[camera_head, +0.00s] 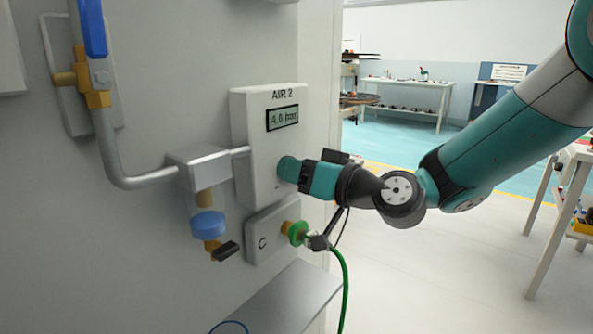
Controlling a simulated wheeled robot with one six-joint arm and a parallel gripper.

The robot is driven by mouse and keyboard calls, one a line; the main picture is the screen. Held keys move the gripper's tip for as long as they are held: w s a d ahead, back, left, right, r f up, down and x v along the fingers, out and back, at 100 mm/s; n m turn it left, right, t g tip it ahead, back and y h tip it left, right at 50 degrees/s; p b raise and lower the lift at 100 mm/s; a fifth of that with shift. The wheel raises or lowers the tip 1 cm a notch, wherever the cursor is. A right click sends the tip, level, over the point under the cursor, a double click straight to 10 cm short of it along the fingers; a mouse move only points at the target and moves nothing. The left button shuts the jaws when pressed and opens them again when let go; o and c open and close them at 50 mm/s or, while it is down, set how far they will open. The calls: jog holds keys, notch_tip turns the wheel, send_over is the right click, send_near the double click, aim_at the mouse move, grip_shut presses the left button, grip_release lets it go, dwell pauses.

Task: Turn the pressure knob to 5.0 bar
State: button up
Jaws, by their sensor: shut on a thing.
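A pale box (244,130) labelled AIR 2 is fixed to the grey wall panel. Its display (282,118) reads what looks like 4.6 bar. My gripper (290,169) reaches in from the right and is at the lower front of this box, shut on the pressure knob. The gripper's end covers the knob, so its shape and any marks on it are hidden.
Below sits a plate (262,243) marked C with a green coupling (297,233) and a green hose (344,290). At left are a bent grey pipe (125,178), a blue lever (93,28) and a blue round part (208,224). A ledge (285,300) juts out below.

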jog(key=o, duration=0.9)
jog(key=shift+w+d, duration=0.1)
jog(key=b+v, duration=0.5)
jog(key=v, duration=1.2)
jog(key=shift+d, duration=0.1)
